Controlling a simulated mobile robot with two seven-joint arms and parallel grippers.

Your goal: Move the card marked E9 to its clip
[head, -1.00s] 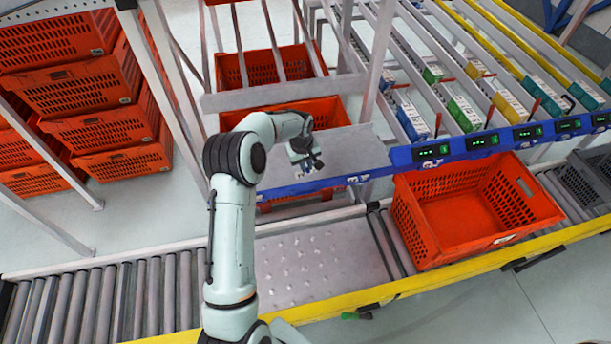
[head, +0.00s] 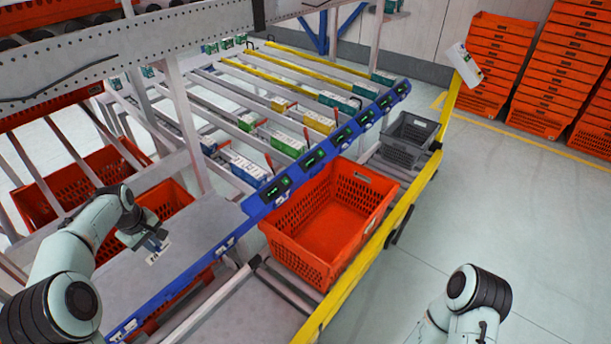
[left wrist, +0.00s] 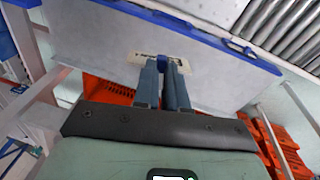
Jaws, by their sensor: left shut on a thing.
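My left gripper (head: 154,243) is over the grey shelf (head: 190,232) at the left of the head view. It is shut on a small pale card (head: 158,256). In the left wrist view the card (left wrist: 146,58) sticks out at the fingertips (left wrist: 166,66), above the shelf surface; its mark is too small to read. A blue rail (head: 205,257) runs along the shelf's front edge with small pale fittings on it; I cannot tell which is the clip for E9. My right arm shows at the bottom right of the head view, its gripper out of frame.
An empty orange tote (head: 335,225) stands on the conveyor in front of the rack, with a grey crate (head: 405,140) beyond it. Boxes lie in the rack lanes behind small displays (head: 313,158). Orange totes (head: 545,85) are stacked at the right. The floor between is clear.

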